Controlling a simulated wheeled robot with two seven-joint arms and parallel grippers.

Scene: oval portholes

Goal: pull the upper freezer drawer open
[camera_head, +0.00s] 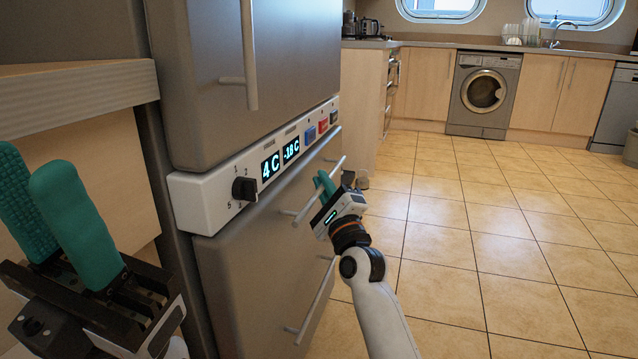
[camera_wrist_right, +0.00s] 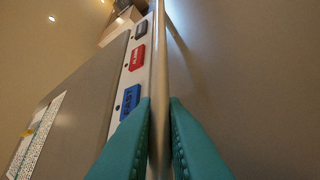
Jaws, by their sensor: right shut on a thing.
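The upper freezer drawer (camera_head: 262,235) is a grey front just below the fridge's white control panel. I see no clear gap that shows it standing open. Its pale bar handle (camera_head: 303,214) runs along the front and passes between my right gripper's teal fingers. My right gripper (camera_head: 322,186) is shut on this bar near its middle. In the right wrist view the handle (camera_wrist_right: 160,55) runs up between the two fingers (camera_wrist_right: 160,135). My left gripper (camera_head: 35,165) is at the left foreground, empty, with a gap between its teal fingers, away from the fridge.
The white control panel (camera_head: 222,192) has a black knob, displays and coloured buttons. A lower drawer handle (camera_head: 314,305) sits beneath the right gripper. A wooden shelf edge (camera_head: 80,98) is at left. The tiled floor (camera_head: 480,220) to the right is clear, with a washing machine (camera_head: 484,95) far back.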

